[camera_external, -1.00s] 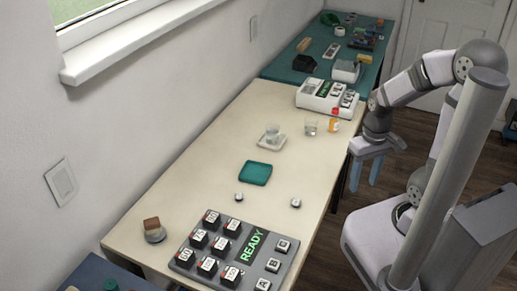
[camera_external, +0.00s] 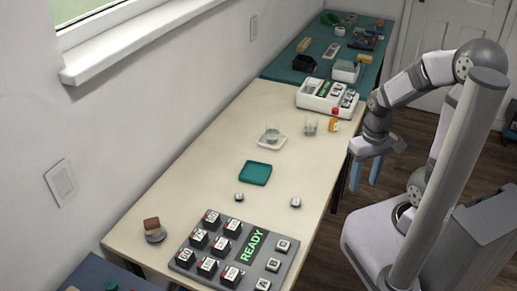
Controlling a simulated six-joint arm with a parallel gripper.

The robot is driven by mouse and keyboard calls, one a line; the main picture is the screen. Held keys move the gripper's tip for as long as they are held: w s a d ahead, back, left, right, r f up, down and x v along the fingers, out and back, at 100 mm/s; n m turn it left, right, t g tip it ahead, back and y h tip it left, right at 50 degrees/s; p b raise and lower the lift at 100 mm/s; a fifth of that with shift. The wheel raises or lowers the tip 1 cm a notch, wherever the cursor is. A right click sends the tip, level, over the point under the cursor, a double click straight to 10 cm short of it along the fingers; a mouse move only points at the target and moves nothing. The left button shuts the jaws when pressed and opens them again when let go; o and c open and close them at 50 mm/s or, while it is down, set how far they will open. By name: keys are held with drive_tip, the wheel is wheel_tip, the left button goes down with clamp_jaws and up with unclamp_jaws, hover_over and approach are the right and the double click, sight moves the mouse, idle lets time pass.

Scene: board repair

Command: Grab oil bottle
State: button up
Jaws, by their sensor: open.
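My gripper (camera_external: 365,172), with blue fingers, hangs open and empty just off the right edge of the cream table (camera_external: 190,150). I cannot pick out an oil bottle for certain. A small orange bottle with a pale top (camera_external: 334,126) stands near the table's right edge, above and left of my gripper in the picture and apart from it. A green-topped thing (camera_external: 110,285) is partly cut off at the bottom left on a dark blue surface; I cannot tell what it is.
Beside the orange bottle stand a clear glass (camera_external: 310,126), another glass on a white coaster (camera_external: 271,142) and a white device (camera_external: 326,98). A teal tray (camera_external: 255,173), small knobs and a READY panel (camera_external: 233,254) are nearer. A teal table (camera_external: 285,70) behind is cluttered.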

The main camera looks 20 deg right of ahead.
drive_tip(key=shift+o, duration=1.1)
